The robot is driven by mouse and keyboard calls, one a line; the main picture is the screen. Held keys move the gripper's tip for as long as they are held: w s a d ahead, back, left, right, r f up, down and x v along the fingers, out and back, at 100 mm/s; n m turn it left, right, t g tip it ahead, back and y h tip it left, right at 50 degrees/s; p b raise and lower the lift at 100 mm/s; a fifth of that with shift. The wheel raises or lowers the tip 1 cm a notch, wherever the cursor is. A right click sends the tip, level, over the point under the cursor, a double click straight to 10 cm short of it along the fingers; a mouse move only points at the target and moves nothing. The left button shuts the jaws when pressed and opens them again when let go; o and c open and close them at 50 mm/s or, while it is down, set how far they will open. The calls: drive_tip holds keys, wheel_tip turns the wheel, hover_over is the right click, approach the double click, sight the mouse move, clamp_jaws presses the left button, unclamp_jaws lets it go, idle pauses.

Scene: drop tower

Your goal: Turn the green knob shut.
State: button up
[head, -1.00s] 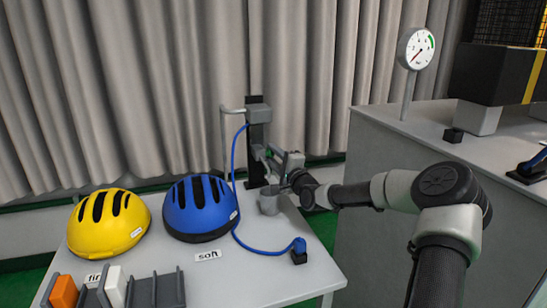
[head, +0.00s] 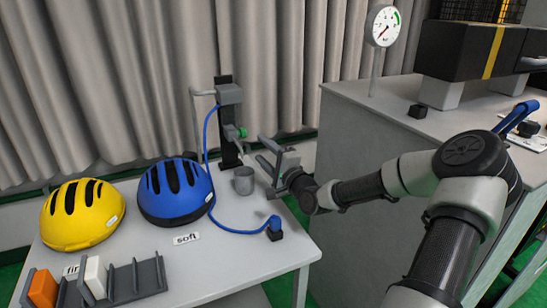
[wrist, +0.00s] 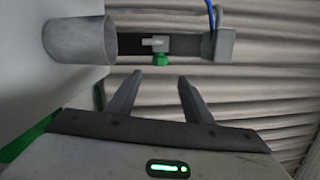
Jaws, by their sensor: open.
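The green knob (head: 242,132) sits on the grey tap (head: 229,95) at the back of the table. It also shows in the wrist view (wrist: 160,58), on a light grey valve body and ahead of the gap between my fingers. My gripper (head: 261,152) is open and empty, to the right of the knob and apart from it. Both fingers (wrist: 164,77) show in the wrist view. A grey cup (head: 243,182) stands on the table below the tap; the wrist view shows it sideways at the upper left (wrist: 80,40). Its contents cannot be seen.
A blue hose (head: 207,145) runs from the tap to a blue fitting (head: 273,228) on the white table (head: 215,262). Blue (head: 175,195) and yellow (head: 83,215) helmets stand left of the tap. A rack (head: 120,285) is in front. A gauge (head: 383,26) stands on the right counter.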

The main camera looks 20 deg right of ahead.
drive_tip(key=s, duration=0.5)
drive_tip(key=shift+s+d+f+p, duration=0.2)
drive_tip(key=shift+s+d+p, duration=0.2)
